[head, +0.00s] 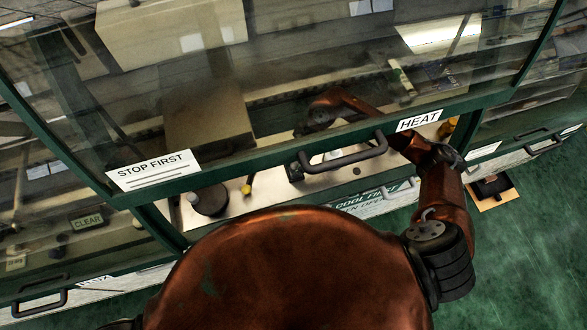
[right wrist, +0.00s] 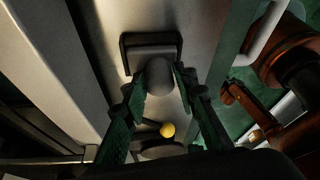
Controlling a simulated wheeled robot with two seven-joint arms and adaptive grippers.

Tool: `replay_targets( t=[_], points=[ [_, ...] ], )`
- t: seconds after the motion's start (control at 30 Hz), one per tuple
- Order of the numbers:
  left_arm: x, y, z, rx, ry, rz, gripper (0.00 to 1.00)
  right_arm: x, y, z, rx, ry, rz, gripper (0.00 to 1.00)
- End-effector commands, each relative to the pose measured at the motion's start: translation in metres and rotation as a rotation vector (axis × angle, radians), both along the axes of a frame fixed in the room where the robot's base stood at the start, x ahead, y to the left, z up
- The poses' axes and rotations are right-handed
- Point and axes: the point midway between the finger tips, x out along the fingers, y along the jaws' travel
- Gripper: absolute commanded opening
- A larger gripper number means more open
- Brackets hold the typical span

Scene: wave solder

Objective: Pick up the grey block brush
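The grey block brush (right wrist: 151,42) shows in the right wrist view as a dark rectangular block with a rounded grey knob, on a pale surface. In the head view, a dark block (head: 295,173) on the pale bench beneath the hood edge looks like it. My right gripper (right wrist: 160,80) has its two green fingers on either side of the knob, with narrow gaps that look unclosed. Whether a finger touches is hard to tell. In the head view my right arm reaches behind the tinted glass, and its fingers are not clear there. My left gripper is not in view.
A green-framed glass hood with a bar handle (head: 345,153) spans the bench front, close to my right forearm. A dark round disc (head: 211,200) and a yellow-tipped item (head: 246,189) lie left of the block. The yellow tip also shows in the wrist view (right wrist: 167,130).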

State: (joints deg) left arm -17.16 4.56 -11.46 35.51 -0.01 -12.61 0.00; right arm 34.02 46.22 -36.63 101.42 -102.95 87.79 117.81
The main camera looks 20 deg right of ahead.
Motion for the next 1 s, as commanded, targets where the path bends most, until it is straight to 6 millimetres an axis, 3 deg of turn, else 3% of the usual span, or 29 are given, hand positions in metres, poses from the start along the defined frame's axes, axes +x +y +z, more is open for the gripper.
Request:
replay_targets(
  t=[0.37,0.77,1.0],
  points=[
    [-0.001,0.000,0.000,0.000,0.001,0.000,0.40,0.000,0.000,0.000,0.000,0.000,0.000,0.00],
    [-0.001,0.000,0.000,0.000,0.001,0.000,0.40,0.000,0.000,0.002,0.000,-0.001,0.001,0.00],
    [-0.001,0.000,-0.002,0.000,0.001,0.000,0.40,0.001,0.000,0.036,0.001,-0.005,0.002,0.00]
  ],
)
